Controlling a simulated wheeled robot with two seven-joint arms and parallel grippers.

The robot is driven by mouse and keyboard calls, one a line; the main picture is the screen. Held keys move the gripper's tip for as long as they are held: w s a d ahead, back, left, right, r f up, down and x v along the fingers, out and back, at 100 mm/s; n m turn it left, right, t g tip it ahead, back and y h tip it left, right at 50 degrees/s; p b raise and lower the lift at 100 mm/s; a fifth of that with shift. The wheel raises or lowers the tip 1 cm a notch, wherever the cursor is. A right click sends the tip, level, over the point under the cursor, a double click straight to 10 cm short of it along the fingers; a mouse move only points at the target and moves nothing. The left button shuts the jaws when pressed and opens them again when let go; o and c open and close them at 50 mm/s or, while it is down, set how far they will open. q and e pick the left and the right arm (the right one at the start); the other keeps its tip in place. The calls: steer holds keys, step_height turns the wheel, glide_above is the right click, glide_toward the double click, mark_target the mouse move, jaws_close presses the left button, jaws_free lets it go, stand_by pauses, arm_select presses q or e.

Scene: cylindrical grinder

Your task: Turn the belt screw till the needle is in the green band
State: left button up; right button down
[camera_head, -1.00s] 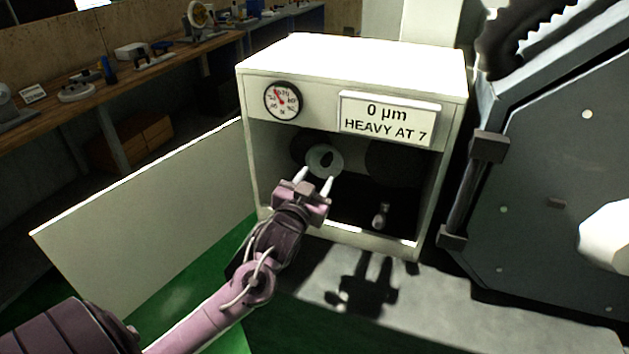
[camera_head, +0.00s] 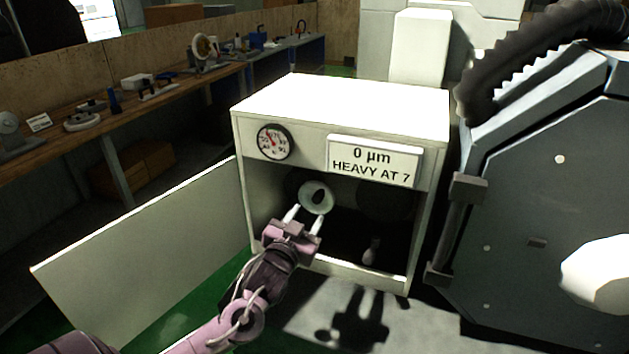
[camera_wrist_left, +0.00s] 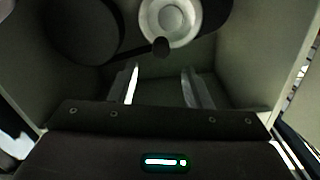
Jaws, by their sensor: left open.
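A white cabinet (camera_head: 345,108) stands open, with a round dial gauge (camera_head: 274,142) on its front left. The gauge has a red needle; a green band is too small to make out. Inside are a pale round hub (camera_head: 316,196) and dark wheels, seen in the left wrist view as a pale disc (camera_wrist_left: 182,18) and a dark wheel (camera_wrist_left: 78,28). A small grey knob-like part (camera_head: 371,252) sits low at the right; I cannot tell if it is the belt screw. My left gripper (camera_head: 304,218) is open and empty at the cabinet opening, just below the hub. My right gripper is not in view.
A sign (camera_head: 374,160) reads "0 µm HEAVY AT 7". The cabinet door (camera_head: 145,255) is swung open to the left. A large grey machine (camera_head: 545,190) stands close at the right. A workbench (camera_head: 150,95) with tools runs behind at the left.

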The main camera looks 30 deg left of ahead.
mark_target(317, 201)
arm_select(q)
steer(key=x, duration=0.3)
steer(key=shift+r+p, duration=0.1)
steer(key=shift+p, duration=0.25)
steer(key=x, duration=0.3)
steer(key=shift+w+a+p, duration=0.2)
steer(key=shift+w+p, duration=0.1)
steer(key=shift+p, duration=0.1)
steer(key=shift+w+d, duration=0.1)
steer(key=shift+w, duration=0.4)
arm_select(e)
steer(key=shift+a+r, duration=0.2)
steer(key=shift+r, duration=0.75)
arm_select(q)
jaws_close()
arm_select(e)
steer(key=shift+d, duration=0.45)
arm_select(q)
steer(key=shift+f, duration=0.25)
